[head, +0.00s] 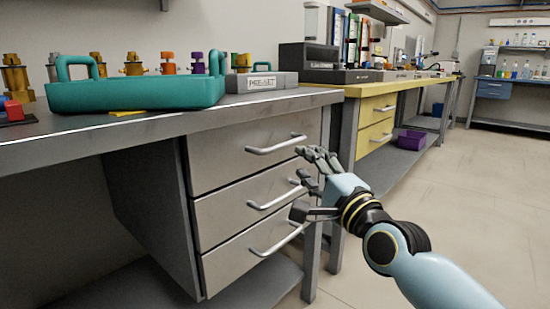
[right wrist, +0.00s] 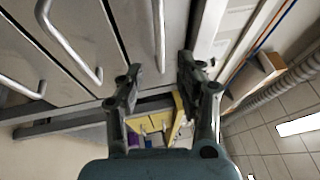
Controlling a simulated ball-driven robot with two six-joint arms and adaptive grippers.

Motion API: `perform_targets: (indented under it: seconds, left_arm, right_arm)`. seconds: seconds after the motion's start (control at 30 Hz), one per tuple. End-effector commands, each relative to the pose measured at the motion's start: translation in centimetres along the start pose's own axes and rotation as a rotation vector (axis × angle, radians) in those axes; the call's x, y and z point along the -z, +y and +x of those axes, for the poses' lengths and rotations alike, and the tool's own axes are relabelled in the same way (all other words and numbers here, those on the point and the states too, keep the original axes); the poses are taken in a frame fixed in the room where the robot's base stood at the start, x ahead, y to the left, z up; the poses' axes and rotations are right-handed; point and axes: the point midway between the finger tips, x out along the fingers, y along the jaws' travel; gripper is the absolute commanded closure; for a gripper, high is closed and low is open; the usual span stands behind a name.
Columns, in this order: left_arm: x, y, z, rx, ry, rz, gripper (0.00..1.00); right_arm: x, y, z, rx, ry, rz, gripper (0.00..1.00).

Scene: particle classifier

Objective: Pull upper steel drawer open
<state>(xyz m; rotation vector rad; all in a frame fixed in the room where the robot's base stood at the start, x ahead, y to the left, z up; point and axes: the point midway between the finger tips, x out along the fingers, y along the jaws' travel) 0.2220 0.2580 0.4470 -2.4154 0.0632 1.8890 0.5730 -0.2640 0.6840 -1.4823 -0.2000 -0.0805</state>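The upper steel drawer (head: 225,158) is the top one of a stack of three grey drawers under the bench. It looks shut. Its bar handle (head: 272,147) is on its front, and it also shows in the right wrist view (right wrist: 159,34). My right gripper (head: 307,166) is just to the right of this handle in the head view. In the right wrist view my right gripper (right wrist: 160,75) is open and empty. There the handle lies ahead, between the lines of the two fingers; contact cannot be seen. My left gripper is not in view.
The middle drawer (head: 225,208) and lower drawer (head: 230,262) have similar handles. A teal tray (head: 135,97) and a box marked PRE-SET (head: 262,82) stand on the bench above. A yellow-topped bench (head: 405,86) is behind to the right. The floor at right is clear.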

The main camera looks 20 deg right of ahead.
Motion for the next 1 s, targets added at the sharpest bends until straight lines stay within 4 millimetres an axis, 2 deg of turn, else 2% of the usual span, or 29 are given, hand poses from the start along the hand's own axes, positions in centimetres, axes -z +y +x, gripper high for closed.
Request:
perform_targets:
  seconds: [0.3, 0.5, 0.87, 1.0]
  left_arm:
    - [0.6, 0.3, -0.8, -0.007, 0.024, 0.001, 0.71]
    - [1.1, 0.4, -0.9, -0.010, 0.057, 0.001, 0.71]
    - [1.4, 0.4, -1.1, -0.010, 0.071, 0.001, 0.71]
    - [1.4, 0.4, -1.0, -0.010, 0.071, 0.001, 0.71]
  right_arm:
    - [0.0, 0.1, 6.3, 0.001, 0.001, 0.000, 0.64]
    - [0.0, 0.2, 8.7, -0.002, 0.001, 0.000, 0.64]
    - [0.0, 0.0, 9.3, -0.002, 0.001, -0.001, 0.64]
    - [0.0, 0.0, 9.3, -0.002, 0.001, -0.001, 0.82]
